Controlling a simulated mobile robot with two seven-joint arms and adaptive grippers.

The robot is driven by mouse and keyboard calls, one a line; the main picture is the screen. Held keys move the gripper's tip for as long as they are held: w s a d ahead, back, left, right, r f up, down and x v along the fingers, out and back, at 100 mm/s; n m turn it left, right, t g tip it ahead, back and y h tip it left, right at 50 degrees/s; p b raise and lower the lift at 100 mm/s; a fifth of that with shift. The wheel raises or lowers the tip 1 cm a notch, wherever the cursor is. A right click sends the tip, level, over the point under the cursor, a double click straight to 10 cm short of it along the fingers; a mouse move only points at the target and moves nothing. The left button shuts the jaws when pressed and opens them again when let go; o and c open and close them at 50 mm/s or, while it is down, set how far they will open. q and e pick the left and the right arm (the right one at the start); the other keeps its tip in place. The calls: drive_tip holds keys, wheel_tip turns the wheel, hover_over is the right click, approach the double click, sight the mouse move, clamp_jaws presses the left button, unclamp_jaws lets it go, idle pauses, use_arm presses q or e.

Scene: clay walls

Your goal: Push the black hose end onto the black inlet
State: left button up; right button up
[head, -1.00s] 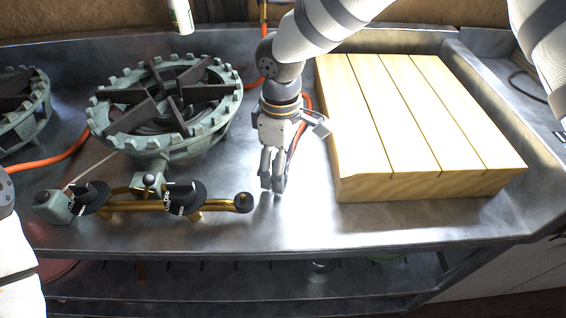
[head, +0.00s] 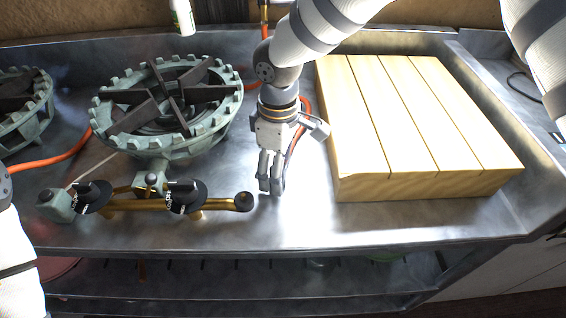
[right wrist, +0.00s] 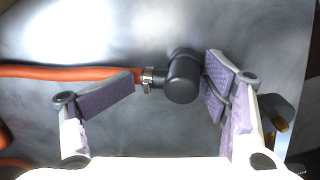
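The black inlet (head: 243,201) is the round dark cap on the right end of the brass pipe (head: 218,204) in front of the burner. My right gripper (head: 270,184) points down just right of the inlet, apart from it. In the right wrist view, the black hose end (right wrist: 182,76), an elbow on an orange hose (right wrist: 60,72), lies between the spread fingers of the right gripper (right wrist: 168,82). It is close to the right finger's pads; contact is unclear. The left finger overlaps the hose, with a gap before the elbow. The left gripper is out of view.
A green burner (head: 165,105) stands behind the brass pipe, which carries black knobs (head: 185,195). A slatted wooden board (head: 430,125) lies right of my right gripper. Bare metal counter (head: 290,225) is free in front. A white bottle (head: 182,16) stands at the back.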

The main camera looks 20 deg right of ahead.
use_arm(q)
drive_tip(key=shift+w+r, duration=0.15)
use_arm(e)
drive_tip(key=shift+s+a, duration=0.15)
drive_tip(key=shift+s, duration=0.1)
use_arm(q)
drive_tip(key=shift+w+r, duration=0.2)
use_arm(e)
drive_tip(key=shift+s+a, duration=0.25)
drive_tip(key=shift+s, duration=0.05)
use_arm(q)
drive_tip(key=shift+p, duration=0.3)
use_arm(e)
drive_tip(key=shift+s+a, duration=0.1)
drive_tip(key=shift+s, duration=0.1)
drive_tip(key=c, duration=1.2)
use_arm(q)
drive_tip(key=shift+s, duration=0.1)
use_arm(e)
drive_tip(key=shift+s+f, duration=0.1)
drive_tip(key=shift+c, duration=0.3)
drive_tip(key=shift+o, duration=0.6)
drive_tip(key=shift+f, duration=0.2)
drive_tip(key=shift+r, duration=0.1)
